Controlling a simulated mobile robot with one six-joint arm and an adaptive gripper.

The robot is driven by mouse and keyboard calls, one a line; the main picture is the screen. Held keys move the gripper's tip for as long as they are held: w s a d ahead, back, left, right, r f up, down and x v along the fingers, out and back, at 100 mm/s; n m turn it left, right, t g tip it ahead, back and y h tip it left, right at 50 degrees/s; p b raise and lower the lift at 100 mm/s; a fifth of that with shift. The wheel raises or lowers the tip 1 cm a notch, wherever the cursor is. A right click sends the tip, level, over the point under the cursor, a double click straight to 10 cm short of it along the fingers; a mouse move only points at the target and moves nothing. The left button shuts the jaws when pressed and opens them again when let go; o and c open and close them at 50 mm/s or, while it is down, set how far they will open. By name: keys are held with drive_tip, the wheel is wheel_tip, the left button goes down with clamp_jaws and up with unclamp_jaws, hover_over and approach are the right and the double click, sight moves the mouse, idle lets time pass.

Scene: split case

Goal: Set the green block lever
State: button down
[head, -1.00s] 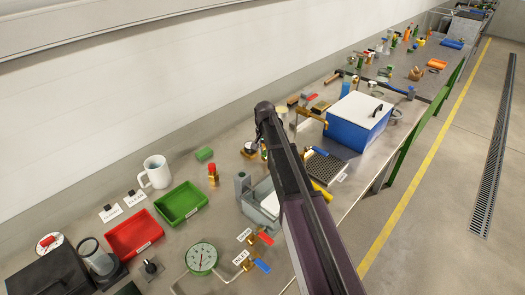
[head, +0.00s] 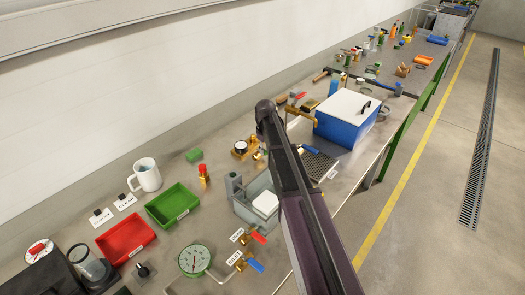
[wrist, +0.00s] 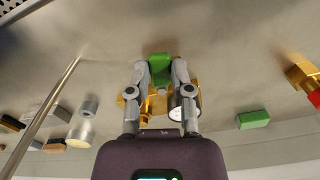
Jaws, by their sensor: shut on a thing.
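In the wrist view, my gripper (wrist: 160,65) is shut on the green block lever (wrist: 160,74), with one finger on each side of it. A brass fitting (wrist: 133,107) and a small round gauge (wrist: 185,107) show just beyond the fingers, partly hidden by them. In the head view, the brass base with the small gauge (head: 240,148) stands left of my arm. My gripper and most of the lever are hidden behind my arm there.
A loose green block (wrist: 254,120) lies on the bench to the right in the wrist view; the head view shows it too (head: 194,155).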

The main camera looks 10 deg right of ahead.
drive_tip(key=shift+w+d+n, duration=0.15)
drive_tip(key=shift+d+n, duration=0.1)
drive_tip(key=shift+n, duration=0.45)
drive_tip(key=shift+w+d+n, duration=0.1)
drive_tip(key=shift+d+n, duration=0.15)
drive_tip(key=shift+n, duration=0.45)
drive_tip(key=c, duration=0.5)
unclamp_jaws()
drive_tip(key=shift+a, duration=0.1)
